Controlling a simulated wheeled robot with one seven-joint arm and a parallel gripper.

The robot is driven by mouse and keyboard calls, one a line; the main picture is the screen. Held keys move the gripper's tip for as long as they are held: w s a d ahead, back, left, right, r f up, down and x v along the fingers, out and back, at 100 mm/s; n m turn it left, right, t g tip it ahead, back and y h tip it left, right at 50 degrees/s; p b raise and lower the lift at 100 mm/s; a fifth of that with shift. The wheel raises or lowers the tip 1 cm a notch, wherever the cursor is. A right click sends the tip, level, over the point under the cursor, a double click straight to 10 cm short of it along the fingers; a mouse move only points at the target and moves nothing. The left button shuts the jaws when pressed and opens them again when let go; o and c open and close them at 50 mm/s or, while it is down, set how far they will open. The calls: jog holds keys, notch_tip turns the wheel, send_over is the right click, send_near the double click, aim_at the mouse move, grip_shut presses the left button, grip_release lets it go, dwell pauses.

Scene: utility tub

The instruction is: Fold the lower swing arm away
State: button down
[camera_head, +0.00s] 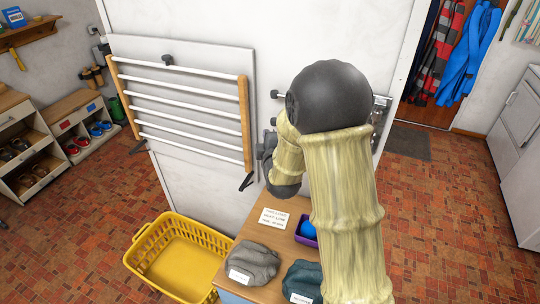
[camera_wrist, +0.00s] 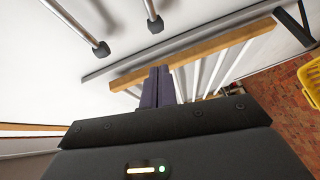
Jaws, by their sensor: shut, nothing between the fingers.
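Two swing arms with dark tips poke out left of my arm in the head view. The upper tip (camera_head: 275,94) and the lower tip (camera_head: 273,121) show there; their rods and most of the wall bracket (camera_head: 381,104) are hidden behind my arm. In the wrist view, two metal rods come in from the top left; the one nearer the basket side looks like the lower swing arm (camera_wrist: 151,10). My gripper (camera_wrist: 156,72) is shut and empty, its fingertips beside the rack's wooden rail and apart from the rods. In the head view, my gripper is mostly hidden by my wrist.
A drying rack (camera_head: 246,120) with white bars hangs on the wall panel left of the swing arms. Below stand a yellow basket (camera_head: 150,236) and a small table (camera_head: 248,219) with grey cloth (camera_head: 253,262), teal cloth (camera_head: 303,277) and a purple tray (camera_head: 299,238).

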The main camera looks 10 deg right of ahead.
jog(key=s+b, duration=0.2)
jog(key=s, duration=0.4)
jog(key=shift+d+r, duration=0.15)
jog(key=shift+r, duration=0.15)
jog(key=s+d+f+m+g, duration=0.3)
jog(key=s+m+g, duration=0.4)
jog(key=s, duration=0.3)
jog(key=s+d+f+m+g, duration=0.3)
jog(key=s+f+m+g, duration=0.3)
jog(key=s+m, duration=0.4)
jog(key=shift+s+f+g+h, duration=0.3)
jog(key=shift+s+g, duration=0.1)
jog(key=shift+s, duration=0.1)
jog(key=shift+d, duration=0.1)
